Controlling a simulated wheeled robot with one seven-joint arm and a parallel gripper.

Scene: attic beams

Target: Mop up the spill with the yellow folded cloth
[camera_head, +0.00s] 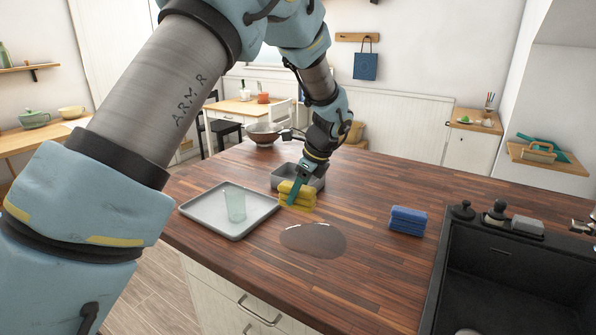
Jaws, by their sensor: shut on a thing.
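The yellow folded cloth (297,195) is in my gripper (299,184) near the middle of the wooden counter. My gripper is shut on it from above. I cannot tell whether the cloth touches the counter or hangs just above it. The spill (313,240) is a dark, glossy oval puddle on the counter, in front of the cloth and a little to its right. The cloth and the puddle are apart in the picture.
A grey tray (205,207) with a greenish glass (235,204) stands left of the spill. A metal pan (284,178) is behind the cloth. A blue folded cloth (407,221) lies to the right, before the black sink (515,270). Counter (360,285) around the spill's front is clear.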

